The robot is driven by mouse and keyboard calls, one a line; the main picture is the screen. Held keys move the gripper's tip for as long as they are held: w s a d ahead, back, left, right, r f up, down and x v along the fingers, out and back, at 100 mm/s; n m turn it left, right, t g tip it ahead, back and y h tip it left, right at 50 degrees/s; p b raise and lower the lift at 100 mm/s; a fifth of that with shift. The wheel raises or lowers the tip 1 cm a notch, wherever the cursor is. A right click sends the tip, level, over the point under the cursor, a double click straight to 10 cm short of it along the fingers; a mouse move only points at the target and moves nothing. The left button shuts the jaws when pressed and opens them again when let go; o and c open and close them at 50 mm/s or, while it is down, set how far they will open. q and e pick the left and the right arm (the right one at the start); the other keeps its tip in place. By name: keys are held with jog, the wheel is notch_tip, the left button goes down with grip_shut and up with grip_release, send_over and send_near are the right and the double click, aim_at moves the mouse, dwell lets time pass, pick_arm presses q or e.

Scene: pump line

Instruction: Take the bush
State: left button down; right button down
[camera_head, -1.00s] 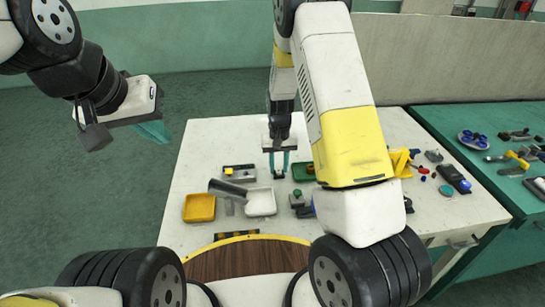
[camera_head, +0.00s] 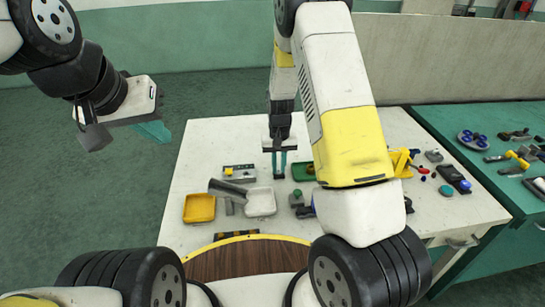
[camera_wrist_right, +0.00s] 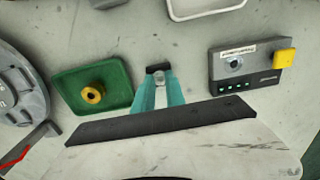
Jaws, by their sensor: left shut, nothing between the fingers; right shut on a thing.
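My right gripper (camera_head: 279,172) points down over the white table. In the right wrist view its teal fingers (camera_wrist_right: 158,78) are shut on a small dark part (camera_wrist_right: 158,68), probably the bush; the fingers hide much of it. I cannot tell whether it touches the table. A brass-yellow ring-like part (camera_wrist_right: 93,94) sits in the green tray (camera_wrist_right: 68,78), left of the fingers in that view. My left gripper (camera_head: 155,132) is shut and empty, in the air left of the table.
On the white table (camera_head: 215,135) are a grey unit with a yellow block (camera_head: 238,173), a yellow tray (camera_head: 199,208), a white tray (camera_head: 261,202) and a grey cylinder (camera_head: 228,188). The green bench (camera_head: 450,120) at right holds tools. My right arm hides part of the table.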

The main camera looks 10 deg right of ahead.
aim_at(279, 171)
jog(key=shift+r, duration=0.75)
dwell(0.5)
jog(key=shift+r, duration=2.15)
